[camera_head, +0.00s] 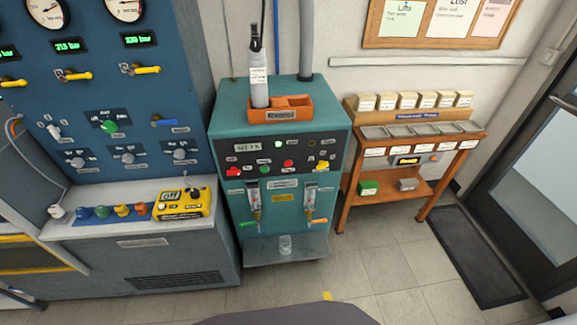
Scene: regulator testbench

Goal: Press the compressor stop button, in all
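A teal cabinet (228,212) stands in the middle of the view, with a dark control panel (262,156) on its upper front. The panel has a red button (288,163) right of centre, a green button (264,169) to its left, and a larger red button (233,171) at the far left. A yellow-ringed control (323,165) is at the right, and a small green lamp (278,144) is lit above. The labels are too small to read, so I cannot tell which one is the compressor stop. Neither gripper is in view.
A blue gauge panel (150,60) with a grey bench (185,255) stands at left. A yellow handheld device (186,204) lies on the bench. A bottle (259,88) stands in an orange tray (292,113) atop the cabinet. A wooden rack (341,190) is at right. The tiled floor (385,255) in front is mostly clear.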

